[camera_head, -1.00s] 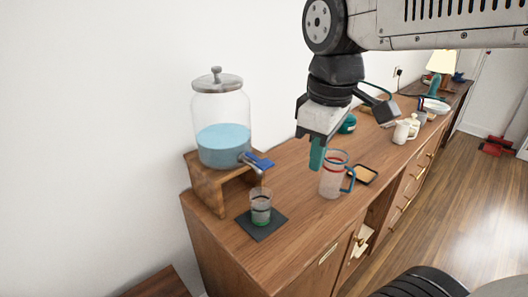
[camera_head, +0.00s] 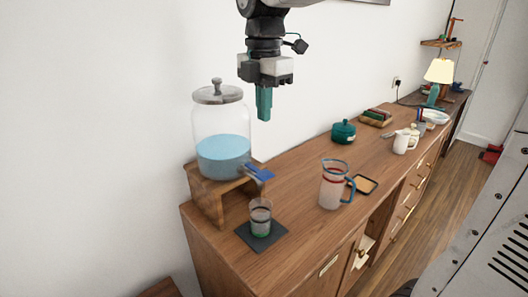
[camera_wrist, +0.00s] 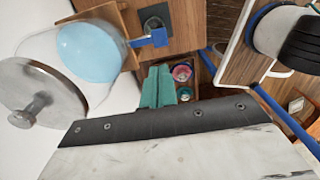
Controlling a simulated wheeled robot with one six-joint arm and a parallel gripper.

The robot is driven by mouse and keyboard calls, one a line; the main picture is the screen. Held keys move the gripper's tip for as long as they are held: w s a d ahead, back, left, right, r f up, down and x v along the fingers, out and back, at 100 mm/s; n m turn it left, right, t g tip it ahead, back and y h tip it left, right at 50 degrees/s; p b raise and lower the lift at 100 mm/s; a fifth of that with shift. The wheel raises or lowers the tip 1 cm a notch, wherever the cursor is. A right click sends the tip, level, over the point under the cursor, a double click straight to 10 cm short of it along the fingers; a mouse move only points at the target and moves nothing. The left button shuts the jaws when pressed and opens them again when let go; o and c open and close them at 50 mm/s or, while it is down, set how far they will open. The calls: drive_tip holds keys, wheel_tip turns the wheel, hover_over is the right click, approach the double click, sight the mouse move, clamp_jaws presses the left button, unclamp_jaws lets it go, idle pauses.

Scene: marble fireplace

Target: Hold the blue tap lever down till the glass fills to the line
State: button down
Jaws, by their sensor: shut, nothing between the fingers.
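A glass dispenser jar (camera_head: 222,140) with light blue liquid and a grey lid stands on a wooden riser (camera_head: 208,195). Its blue tap lever (camera_head: 260,173) sticks out at the lower right of the jar, and shows in the wrist view too (camera_wrist: 152,38). A clear glass (camera_head: 260,214) stands upright on a dark square mat (camera_head: 262,242), below and in front of the tap. It has a green band near its base and a dark ring higher up; I cannot tell its water level. My gripper (camera_head: 264,116), with teal fingers, is shut and empty, pointing down above the lever, apart from it.
A clear pitcher (camera_head: 332,186) with a red ring and blue handle stands right of the glass, by a small dark-rimmed tray (camera_head: 364,185). A teal pot (camera_head: 343,131), a white jug (camera_head: 402,142) and a lamp (camera_head: 438,72) stand farther along the wooden sideboard. The wall is behind the jar.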

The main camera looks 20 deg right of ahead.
sight(265, 175)
wheel_tip(265, 175, down, 14)
drive_tip(key=shift+r, duration=0.25)
drive_tip(key=shift+f, duration=0.2)
drive_tip(key=shift+s+f, duration=0.15)
drive_tip(key=shift+f, duration=0.35)
drive_tip(key=shift+r, duration=0.1)
idle(5.1)
drive_tip(key=shift+r, duration=0.7)
wheel_tip(265, 175, up, 14)
idle(0.4)
